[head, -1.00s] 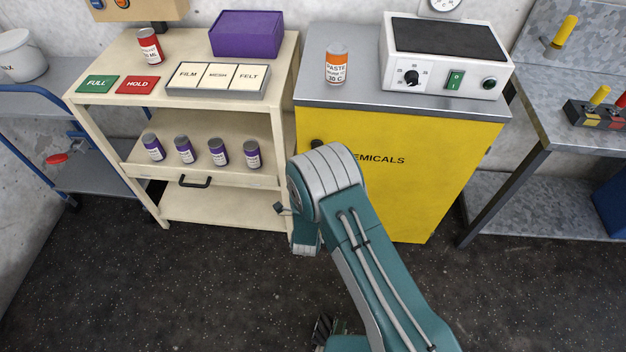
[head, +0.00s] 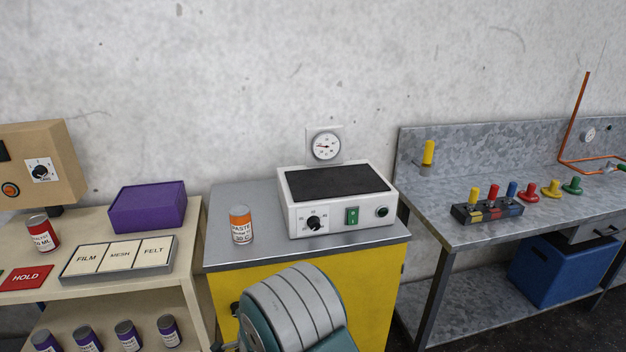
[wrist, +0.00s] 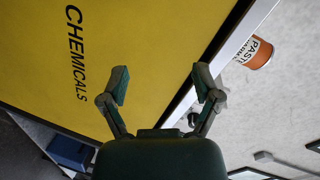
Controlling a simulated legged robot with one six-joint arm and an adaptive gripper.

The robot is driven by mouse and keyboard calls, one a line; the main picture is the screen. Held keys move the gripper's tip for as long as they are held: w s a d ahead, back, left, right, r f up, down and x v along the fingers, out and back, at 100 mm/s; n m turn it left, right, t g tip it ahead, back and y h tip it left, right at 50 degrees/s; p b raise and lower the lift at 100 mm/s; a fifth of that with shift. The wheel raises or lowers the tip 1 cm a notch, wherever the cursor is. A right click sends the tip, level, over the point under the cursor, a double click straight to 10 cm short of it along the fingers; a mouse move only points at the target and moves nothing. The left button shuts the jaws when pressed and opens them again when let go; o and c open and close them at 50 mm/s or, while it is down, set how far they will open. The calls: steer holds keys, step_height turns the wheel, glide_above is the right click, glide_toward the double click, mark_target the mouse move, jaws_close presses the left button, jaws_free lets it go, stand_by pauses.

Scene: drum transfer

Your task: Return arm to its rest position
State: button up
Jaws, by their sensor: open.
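My gripper (wrist: 162,85) is open and empty in the wrist view, its two fingers spread apart in front of the yellow chemicals cabinet (wrist: 150,35). The cabinet also shows in the head view (head: 375,290), with my arm's teal and grey joint in front of it at the bottom. My gripper is out of the head view. An orange-labelled paste can (head: 241,226) stands upright on the cabinet's grey top; it also shows at the right of the wrist view (wrist: 256,52), apart from the fingers.
A white hotplate unit (head: 338,200) sits on the cabinet top beside the can. At left, a cream cart (head: 190,265) carries a purple box (head: 148,207), a red-labelled can (head: 43,233) and a tile tray (head: 118,258). A metal bench (head: 450,235) stands at right.

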steer(key=s+d+r+n+g, duration=0.2)
steer(key=s+d+r+n, duration=0.1)
steer(key=d+r, duration=0.6)
steer(key=s+d+r+n+g, duration=0.3)
steer(key=d+r, duration=0.4)
steer(key=r, duration=0.4)
steer(key=s+d+r+n+g+h, duration=0.2)
steer(key=s+d, duration=0.6)
steer(key=s, duration=0.4)
steer(key=s+d+r+n+g+h, duration=0.1)
steer(key=s+d+r+n+g, duration=0.1)
steer(key=s+d, duration=0.6)
steer(key=s+r, duration=0.1)
steer(key=s, duration=0.4)
steer(key=shift+n+g+h, duration=0.3)
steer(key=shift+n+h, duration=0.1)
